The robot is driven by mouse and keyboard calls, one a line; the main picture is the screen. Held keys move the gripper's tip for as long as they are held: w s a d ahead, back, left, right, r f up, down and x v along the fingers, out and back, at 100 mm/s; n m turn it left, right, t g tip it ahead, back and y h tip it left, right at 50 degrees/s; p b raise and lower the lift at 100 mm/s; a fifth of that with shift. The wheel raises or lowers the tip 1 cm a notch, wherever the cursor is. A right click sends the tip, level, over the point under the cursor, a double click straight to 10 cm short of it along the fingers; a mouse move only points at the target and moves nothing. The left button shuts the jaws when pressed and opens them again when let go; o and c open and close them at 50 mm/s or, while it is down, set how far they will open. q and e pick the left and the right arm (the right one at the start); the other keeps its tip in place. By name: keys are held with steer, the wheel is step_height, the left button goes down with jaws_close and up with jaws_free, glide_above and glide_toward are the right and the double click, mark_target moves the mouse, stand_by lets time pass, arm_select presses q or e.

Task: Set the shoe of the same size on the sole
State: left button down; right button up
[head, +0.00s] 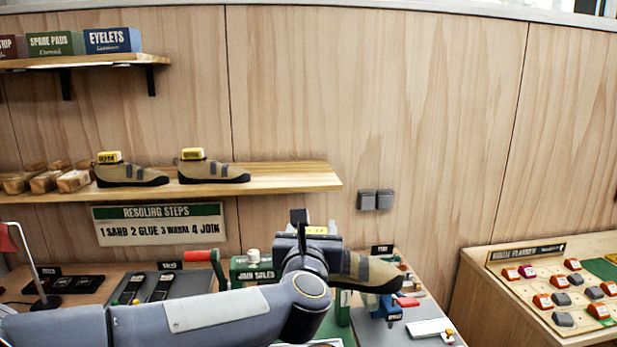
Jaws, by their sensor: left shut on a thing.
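My left gripper (318,250) is shut on a tan shoe (365,270) with grey straps and a dark sole edge, held with its toe to the right. A yellow tag (316,230) shows at its heel end, partly behind the gripper. The shoe is in front of the green press marked JOIN SOLES (251,270); my arm hides much of the press. Two dark sole-shaped pieces (161,287) lie on a grey tray at the left. Two similar shoes with yellow tags, a left one (130,172) and a right one (212,169), stand on the wall shelf.
The wooden shelf (290,178) also bears several wooden blocks (73,181). A red-handled tool (202,256) stands beside the press. A blue clamp (389,307) is on the bench to the right. A board of small holds (553,288) is at far right.

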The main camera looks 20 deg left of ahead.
arm_select(q)
steer(key=s+d+f+m+h, duration=0.1)
steer(key=f+h, duration=0.1)
steer(key=f, duration=1)
steer(key=s+d+f+m+h, duration=0.1)
steer(key=d+f+h, duration=0.1)
steer(key=f, duration=1)
steer(key=s+d+f+m+t+h, duration=0.1)
steer(key=f+h, duration=0.1)
steer(key=f, duration=1.1)
steer(key=shift+s+d+m, duration=0.35)
steer(key=shift+d+m, duration=0.05)
